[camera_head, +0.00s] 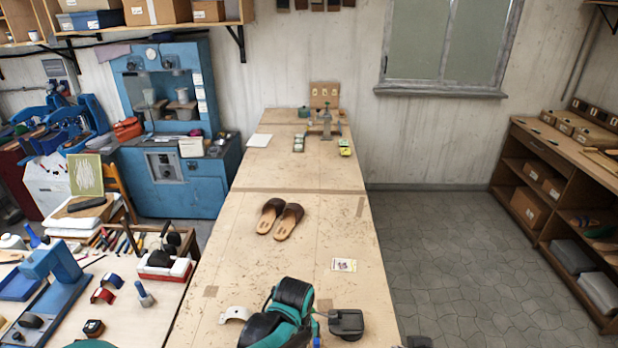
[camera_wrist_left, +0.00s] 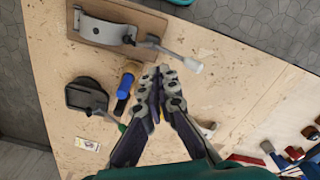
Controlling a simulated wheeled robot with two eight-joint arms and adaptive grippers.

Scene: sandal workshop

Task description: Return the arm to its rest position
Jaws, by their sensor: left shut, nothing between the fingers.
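My left arm (camera_head: 285,315), teal and black, reaches over the near end of the long wooden workbench (camera_head: 300,190) in the head view. Its fingers are hidden there by the arm. In the left wrist view, my left gripper (camera_wrist_left: 160,92) is shut and empty, its two fingers together over the bench top. A tool with a blue and tan handle (camera_wrist_left: 125,82) lies just beside the fingertips; I cannot tell whether they touch it. My right gripper is in neither view.
Near the gripper are a dark grey block-like item (camera_head: 346,323), a metal lever device on a brown board (camera_wrist_left: 100,28) and a white curved piece (camera_head: 235,314). A card (camera_head: 344,265) and brown sandals (camera_head: 279,218) lie farther along. A cluttered side table (camera_head: 130,310) stands left.

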